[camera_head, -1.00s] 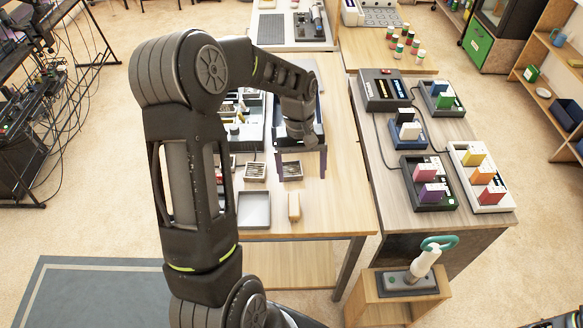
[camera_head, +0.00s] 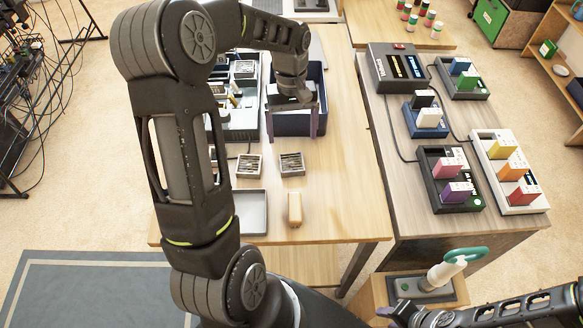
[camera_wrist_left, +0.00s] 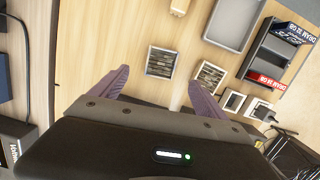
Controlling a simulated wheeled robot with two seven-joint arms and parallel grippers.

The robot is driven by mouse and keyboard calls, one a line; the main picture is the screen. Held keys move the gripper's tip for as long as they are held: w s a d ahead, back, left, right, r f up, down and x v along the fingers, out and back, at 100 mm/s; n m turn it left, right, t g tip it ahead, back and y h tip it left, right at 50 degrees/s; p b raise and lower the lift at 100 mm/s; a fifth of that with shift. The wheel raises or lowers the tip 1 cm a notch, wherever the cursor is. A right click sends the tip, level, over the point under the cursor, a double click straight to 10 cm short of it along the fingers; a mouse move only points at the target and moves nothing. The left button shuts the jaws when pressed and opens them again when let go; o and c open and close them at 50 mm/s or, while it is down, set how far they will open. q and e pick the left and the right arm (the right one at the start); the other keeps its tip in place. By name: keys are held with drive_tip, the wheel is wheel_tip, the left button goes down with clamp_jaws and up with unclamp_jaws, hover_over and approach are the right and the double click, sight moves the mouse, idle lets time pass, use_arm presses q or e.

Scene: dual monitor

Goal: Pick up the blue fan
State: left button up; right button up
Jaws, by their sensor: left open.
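Two small square fan-like parts lie on the wooden table, a left one (camera_head: 248,165) and a right one (camera_head: 291,164). No clear blue shows on either, so I cannot tell which is the blue fan. In the left wrist view the same two parts show, one (camera_wrist_left: 161,62) just beyond the fingertips and one (camera_wrist_left: 209,77) by the right-hand finger. My left gripper (camera_head: 292,132) is open and empty, pointing down behind the right part in the head view; its fingers also show in the left wrist view (camera_wrist_left: 160,82). My right gripper (camera_head: 392,312) is at the bottom edge, its jaws unclear.
A dark blue bin (camera_head: 318,84) stands behind my left gripper. A grey tray (camera_head: 251,222) and a tan block (camera_head: 295,209) lie at the table's front. Sockets with coloured modules (camera_head: 448,196) cover the right table. A stool with a white-and-green tool (camera_head: 455,266) stands lower right.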

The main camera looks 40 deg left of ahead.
sight(292, 162)
use_arm(q)
wheel_tip(292, 162, down, 2)
drive_tip(key=shift+f+b, duration=0.1)
drive_tip(key=shift+b, duration=0.5)
drive_tip(key=shift+s+d+f, duration=0.15)
drive_tip(key=shift+f, duration=1)
drive_tip(key=shift+f, duration=0.15)
drive_tip(key=f, duration=0.1)
drive_tip(key=f+p, duration=0.1)
drive_tip(key=f, duration=0.1)
drive_tip(key=s+f, duration=0.1)
drive_tip(key=f, duration=0.1)
drive_tip(key=shift+d, duration=0.25)
drive_tip(key=shift+r, duration=0.1)
drive_tip(key=shift+c, duration=0.5)
drive_tip(key=c, duration=1.4)
